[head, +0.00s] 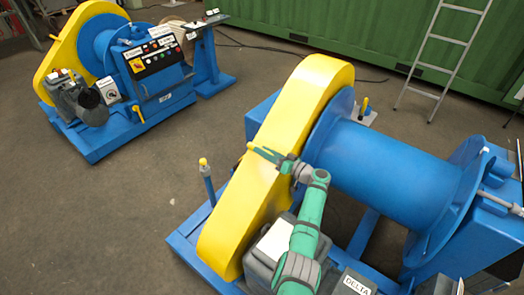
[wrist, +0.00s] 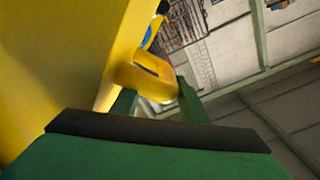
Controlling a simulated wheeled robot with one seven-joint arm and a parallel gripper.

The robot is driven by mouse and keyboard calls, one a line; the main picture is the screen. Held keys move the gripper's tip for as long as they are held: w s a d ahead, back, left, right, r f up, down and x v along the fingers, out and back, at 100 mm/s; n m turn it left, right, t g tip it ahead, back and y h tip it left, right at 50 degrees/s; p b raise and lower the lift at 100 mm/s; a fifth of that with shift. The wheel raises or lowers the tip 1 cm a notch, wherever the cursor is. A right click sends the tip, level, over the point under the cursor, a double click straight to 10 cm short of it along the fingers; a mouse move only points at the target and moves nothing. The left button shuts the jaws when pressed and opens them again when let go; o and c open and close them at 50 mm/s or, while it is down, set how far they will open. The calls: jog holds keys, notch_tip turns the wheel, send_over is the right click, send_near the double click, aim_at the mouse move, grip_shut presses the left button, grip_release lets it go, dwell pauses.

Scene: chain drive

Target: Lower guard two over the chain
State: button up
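A long yellow guard (head: 290,140) stands along the left side of the near blue winch drum (head: 385,165), its rounded top toward the back. I cannot read a number on it, and the chain is hidden from view. My gripper (head: 266,154) is at the guard's outer face, about midway along. In the wrist view, a yellow loop handle (wrist: 160,86) lies at the fingertips of my gripper (wrist: 155,96), with one green finger at each side. The guard's yellow wall (wrist: 55,60) fills the left. Whether the fingers press on the handle cannot be made out.
A second blue winch with a yellow guard (head: 72,45) and a control panel (head: 155,58) stands back left. A post with a yellow top (head: 206,180) stands left of the near guard. A ladder (head: 445,55) leans on the green container (head: 330,25). Floor between the winches is clear.

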jog(key=v, duration=0.9)
jog(key=shift+d, duration=0.1)
jog(key=shift+s+d, duration=0.15)
